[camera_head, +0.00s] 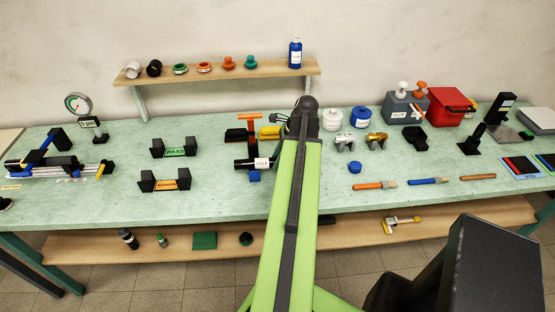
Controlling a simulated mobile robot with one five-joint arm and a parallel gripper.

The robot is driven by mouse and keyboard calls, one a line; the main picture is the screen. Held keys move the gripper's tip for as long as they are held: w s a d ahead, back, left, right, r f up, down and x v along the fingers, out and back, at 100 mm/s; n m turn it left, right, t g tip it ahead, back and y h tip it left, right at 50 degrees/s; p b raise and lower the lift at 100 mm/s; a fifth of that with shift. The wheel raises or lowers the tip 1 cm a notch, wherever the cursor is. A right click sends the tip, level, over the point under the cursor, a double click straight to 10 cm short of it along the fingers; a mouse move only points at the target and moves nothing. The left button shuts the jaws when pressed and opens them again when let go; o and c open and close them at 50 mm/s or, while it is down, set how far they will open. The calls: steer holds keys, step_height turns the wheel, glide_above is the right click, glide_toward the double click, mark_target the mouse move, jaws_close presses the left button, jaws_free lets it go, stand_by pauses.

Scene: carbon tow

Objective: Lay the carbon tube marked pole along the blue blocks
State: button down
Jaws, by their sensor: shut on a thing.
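The black carbon tube with a white pole label (242,164) lies level, left to right, in the middle of the bench. Its right part runs behind my green arm. A blue block (254,176) shows just below the tube; whether they touch I cannot tell.
Behind the tube stand an orange-handled tool (240,117) and a yellow piece (270,132). Black cradles (158,149) stand left, with bare bench between them and the tube. A shelf (220,76) hangs behind.

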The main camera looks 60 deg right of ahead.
steer(key=shift+f, duration=0.25)
steer(key=c, duration=0.9)
jaws_free()
steer(key=shift+o, duration=0.2)
steer(key=o, duration=0.6)
step_height(320, 180, up, 7)
steer(key=p, duration=0.7)
steer(key=shift+r, duration=0.1)
